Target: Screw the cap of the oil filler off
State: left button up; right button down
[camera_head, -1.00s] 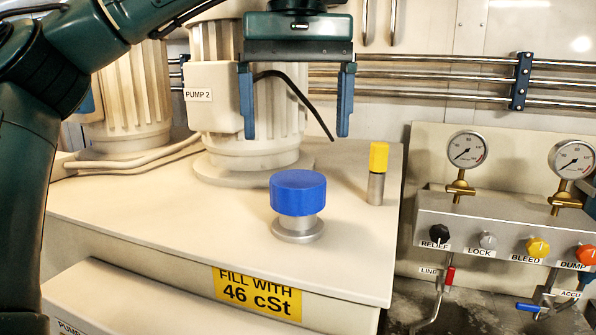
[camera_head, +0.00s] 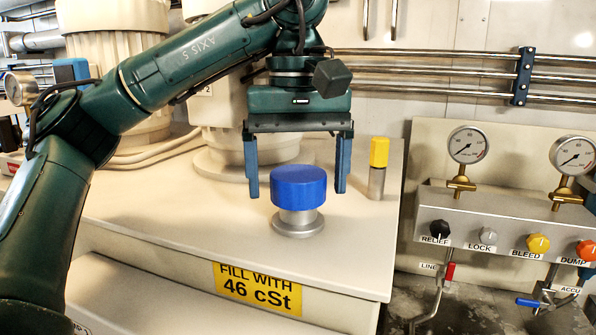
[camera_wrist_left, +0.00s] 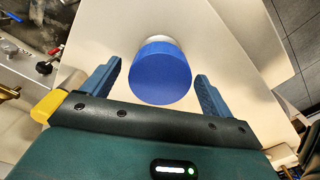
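The blue cap (camera_head: 298,187) sits upright on the metal neck of the oil filler (camera_head: 298,222), on top of the cream tank. My left gripper (camera_head: 296,193) points down with its two blue fingers spread wide, one to each side of the cap in the picture. In the left wrist view the cap (camera_wrist_left: 160,74) lies between the open fingers, with a gap on both sides. The fingers do not visibly touch it. My right gripper is not in view.
A yellow-topped metal post (camera_head: 378,168) stands on the tank close to the right finger. A pump motor (camera_head: 225,120) is behind my gripper. A valve panel (camera_head: 500,215) with gauges and knobs is at the right. The tank top (camera_head: 150,205) left of the filler is clear.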

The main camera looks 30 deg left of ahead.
pick_arm(q)
jog(key=c, duration=1.3)
jog(key=n, duration=1.4)
jog(key=shift+s+n, duration=0.1)
jog(key=shift+n, duration=0.3)
